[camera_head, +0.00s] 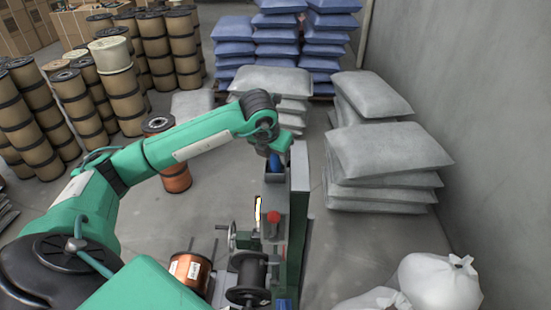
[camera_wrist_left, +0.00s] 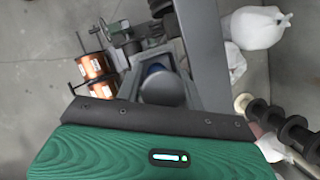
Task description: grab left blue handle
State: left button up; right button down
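A blue handle (camera_head: 276,164) shows at the upper end of the grey and green machine (camera_head: 299,180) in the head view. My left gripper (camera_head: 275,153) is right at this handle, seen from behind and above, and partly hides it. In the left wrist view a blue part (camera_wrist_left: 155,69) shows behind a dark rounded piece at the middle. The fingertips do not show clearly, so I cannot tell whether they touch or grip the handle. A second blue part (camera_head: 283,303) shows at the machine's lower end. My right gripper is not in view.
A red button (camera_head: 273,217), a black spool (camera_head: 248,277) and a copper spool (camera_head: 190,270) are at the machine's near part. Another copper spool (camera_head: 174,174) stands on the floor. Grey sacks (camera_head: 388,150) and white bags (camera_head: 438,283) lie to the right.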

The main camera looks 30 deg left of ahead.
pick_arm(q)
jog(key=c, duration=0.8)
